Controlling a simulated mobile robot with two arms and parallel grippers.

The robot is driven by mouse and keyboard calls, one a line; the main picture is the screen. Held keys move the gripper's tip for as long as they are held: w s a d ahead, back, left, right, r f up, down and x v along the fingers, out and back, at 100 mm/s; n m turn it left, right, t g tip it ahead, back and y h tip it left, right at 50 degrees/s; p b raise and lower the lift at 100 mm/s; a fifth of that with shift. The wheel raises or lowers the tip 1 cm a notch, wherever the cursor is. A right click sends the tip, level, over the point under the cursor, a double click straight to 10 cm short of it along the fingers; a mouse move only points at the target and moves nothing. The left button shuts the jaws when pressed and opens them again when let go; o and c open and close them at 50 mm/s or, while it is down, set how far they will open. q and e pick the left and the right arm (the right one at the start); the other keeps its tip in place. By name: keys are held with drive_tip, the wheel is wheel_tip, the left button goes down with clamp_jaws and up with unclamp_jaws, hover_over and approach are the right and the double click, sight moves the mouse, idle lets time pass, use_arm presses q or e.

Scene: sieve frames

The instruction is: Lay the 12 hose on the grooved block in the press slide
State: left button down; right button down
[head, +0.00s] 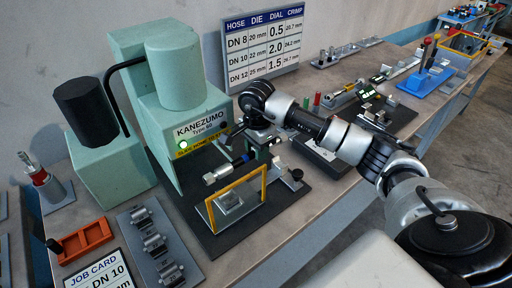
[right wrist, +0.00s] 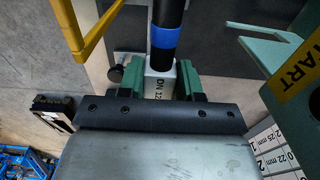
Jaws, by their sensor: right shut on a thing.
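My right gripper (head: 264,150) is above the press base, to the right of the green press (head: 135,125). In the right wrist view its green fingers (right wrist: 160,80) are shut on the white block marked DN 12 of a hose (right wrist: 165,37). The hose is black with a blue band. In the head view the hose (head: 226,169) points left toward a pale metal end, held in the air above the yellow frame. The grey grooved block (head: 231,203) sits low behind that frame; its groove is hard to make out. My left gripper is not in view.
An upright yellow frame (head: 208,215) stands before the block; part of it also shows in the right wrist view (right wrist: 92,35). An orange tray (head: 84,240), a grey rack with several metal pieces (head: 135,222) and a job card reading DN 10 (head: 95,273) lie at the left front.

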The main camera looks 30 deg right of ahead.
drive_tip(key=shift+f+b, duration=0.15)
drive_tip(key=shift+b, duration=0.25)
wheel_tip(320, 180, down, 3)
drive_tip(key=b, duration=0.2)
drive_tip(key=shift+b, duration=0.3)
wheel_tip(320, 180, down, 5)
drive_tip(key=b, duration=0.4)
drive_tip(key=shift+f+b, duration=0.2)
drive_tip(key=shift+b, duration=0.2)
drive_tip(key=shift+f+b, duration=0.55)
drive_tip(key=shift+b, duration=0.1)
drive_tip(key=c, duration=0.7)
unclamp_jaws()
wheel_tip(320, 180, up, 11)
drive_tip(key=shift+f+b, duration=0.1)
drive_tip(key=shift+b, duration=0.9)
